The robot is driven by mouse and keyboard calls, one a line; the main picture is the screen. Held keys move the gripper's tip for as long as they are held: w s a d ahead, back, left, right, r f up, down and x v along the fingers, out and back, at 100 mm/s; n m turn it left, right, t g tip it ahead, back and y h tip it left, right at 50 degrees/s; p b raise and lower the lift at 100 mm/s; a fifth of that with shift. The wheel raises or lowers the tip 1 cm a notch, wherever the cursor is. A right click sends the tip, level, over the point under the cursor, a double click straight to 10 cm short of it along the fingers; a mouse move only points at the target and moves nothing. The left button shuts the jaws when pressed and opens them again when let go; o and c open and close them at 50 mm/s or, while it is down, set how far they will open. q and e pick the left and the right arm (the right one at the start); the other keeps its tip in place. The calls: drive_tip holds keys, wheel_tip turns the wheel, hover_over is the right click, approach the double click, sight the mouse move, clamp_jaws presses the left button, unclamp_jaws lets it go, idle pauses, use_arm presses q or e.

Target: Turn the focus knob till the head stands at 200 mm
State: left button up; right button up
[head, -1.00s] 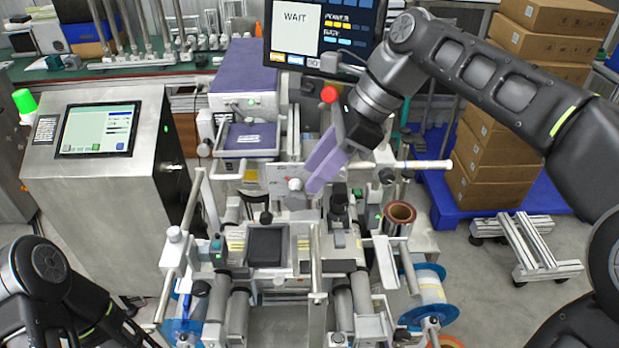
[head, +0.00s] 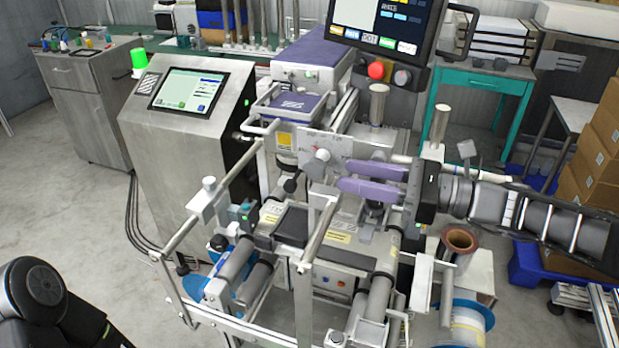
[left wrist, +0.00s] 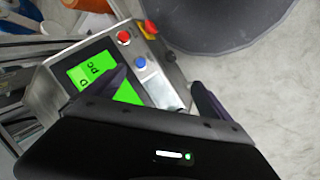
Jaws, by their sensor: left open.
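A round grey knob (head: 321,155) sits on the front of a pale plate (head: 350,147) with small markings, in the middle of the machine in the head view. I take it for the focus knob; its scale is too small to read. My right gripper (head: 341,177) comes in from the right, its two purple fingers apart with nothing between them. The fingertips are just right of the knob and slightly below it; I cannot tell whether they touch it. My left gripper (left wrist: 158,78) shows in the left wrist view, open and empty, its dark fingers apart.
Metal rails (head: 318,232) and rollers stand in front of the knob. A screen (head: 385,22) with a red button (head: 376,70) hangs above. A cabinet with a display (head: 188,90) stands left. The left wrist view shows a box with a green screen (left wrist: 92,68).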

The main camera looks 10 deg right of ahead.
sight(326, 171)
drive_tip(key=shift+a+r, duration=0.1)
drive_tip(key=shift+r, duration=0.05)
drive_tip(key=p+x, duration=0.1)
drive_tip(key=x, duration=0.6)
drive_tip(key=shift+w+a, duration=0.15)
drive_tip(key=shift+a, duration=0.1)
drive_tip(key=shift+c, duration=0.3)
clamp_jaws()
drive_tip(key=shift+a, duration=0.1)
